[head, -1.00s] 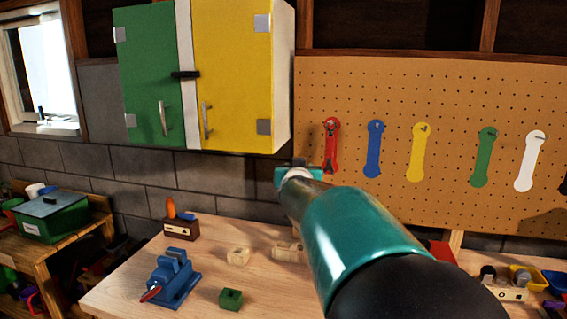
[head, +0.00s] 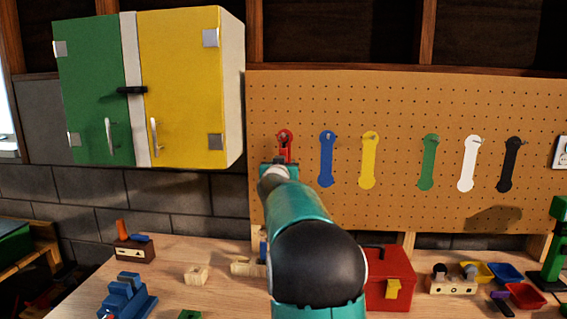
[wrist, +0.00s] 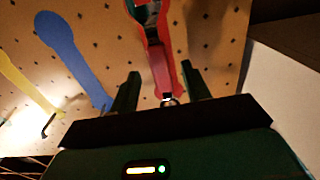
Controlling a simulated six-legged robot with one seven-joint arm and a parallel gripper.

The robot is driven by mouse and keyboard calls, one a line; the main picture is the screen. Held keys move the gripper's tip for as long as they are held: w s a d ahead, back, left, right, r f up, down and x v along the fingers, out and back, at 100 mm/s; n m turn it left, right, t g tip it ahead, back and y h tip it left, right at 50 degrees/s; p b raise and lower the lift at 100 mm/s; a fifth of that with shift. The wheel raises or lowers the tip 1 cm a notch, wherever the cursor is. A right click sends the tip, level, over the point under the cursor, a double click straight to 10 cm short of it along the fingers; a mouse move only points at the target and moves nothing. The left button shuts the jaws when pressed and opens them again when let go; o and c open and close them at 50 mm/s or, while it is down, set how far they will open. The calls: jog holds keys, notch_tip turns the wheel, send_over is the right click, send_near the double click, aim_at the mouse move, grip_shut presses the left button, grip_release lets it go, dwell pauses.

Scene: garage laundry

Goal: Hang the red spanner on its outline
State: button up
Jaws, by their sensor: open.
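The red spanner (wrist: 160,65) lies over the red outline (wrist: 182,78) on the pegboard, and its ring end is near the top of that outline. I cannot tell whether the ring is around the peg. In the head view the upper part of the red outline (head: 285,134) shows above my gripper (head: 281,163), with darker metal over it. My gripper in the wrist view (wrist: 158,92) is open, with one finger on each side of the spanner and gaps beside it. My arm hides the lower part of the outline in the head view.
The blue outline (head: 327,160) is just right of the red one, with several other outlines farther right. A green and yellow cabinet (head: 185,90) juts out at the left. The workbench (head: 215,260) below holds a red toolbox (head: 398,275) and a blue vise (head: 127,295).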

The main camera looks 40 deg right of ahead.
jog(key=shift+x, duration=1.75)
grip_shut()
grip_release()
jog(key=v, duration=1.4)
